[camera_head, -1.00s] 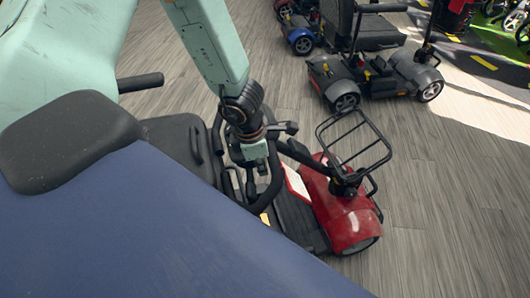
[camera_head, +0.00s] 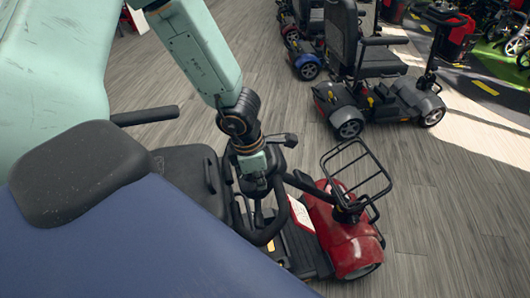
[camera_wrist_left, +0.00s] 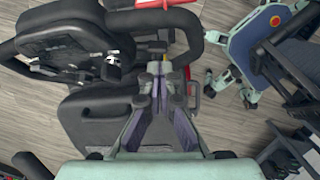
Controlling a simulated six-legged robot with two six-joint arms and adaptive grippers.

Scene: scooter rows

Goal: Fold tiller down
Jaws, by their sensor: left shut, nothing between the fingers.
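A red scooter (camera_head: 340,236) stands on the floor with a black tiller (camera_head: 276,222) that has a loop handlebar. The tiller slants up from the red front towards the scooter's seat. In the left wrist view the tiller's dark control head (camera_wrist_left: 66,42) and handlebar loop (camera_wrist_left: 190,30) lie around and beyond the fingers. My left gripper (camera_head: 257,192) is at the handlebar, inside or just above the loop; exact contact is unclear. Its fingers (camera_wrist_left: 164,72) show shut with nothing between them. The lower tiller joint is hidden. My right gripper is out of view.
The scooter's black seat (camera_head: 190,172) is close behind the tiller, and a wire basket (camera_head: 357,172) is on its front. A grey scooter (camera_head: 375,95) and others stand at the back. Grey floor (camera_head: 455,215) is open on the right.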

